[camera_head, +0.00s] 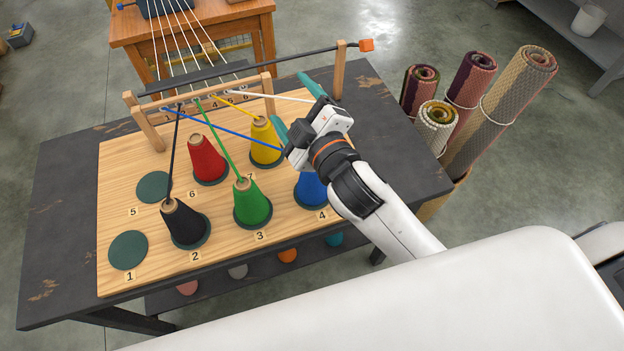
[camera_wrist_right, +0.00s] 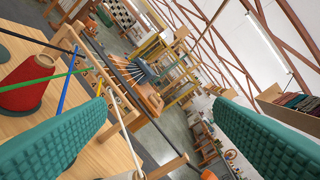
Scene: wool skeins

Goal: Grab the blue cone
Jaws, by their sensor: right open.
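The blue cone (camera_head: 311,190) stands upright on its dark pad at number 4, at the right of the wooden board (camera_head: 120,177). My right wrist and hand hide its upper part. My right gripper (camera_head: 296,108) is beyond and above the blue cone, its teal fingers spread and pointing toward the back of the table. It is open with nothing between the fingers. In the right wrist view the gripper (camera_wrist_right: 160,103) shows both padded fingers wide apart; the blue cone is not seen there. My left gripper is not in view.
Green (camera_head: 252,204), black (camera_head: 183,223), red (camera_head: 208,158) and yellow (camera_head: 266,141) cones stand on the board, with threads running to a wooden rack (camera_head: 200,93). A dark rod crosses behind it. Rolled rugs (camera_head: 470,90) stand right of the table.

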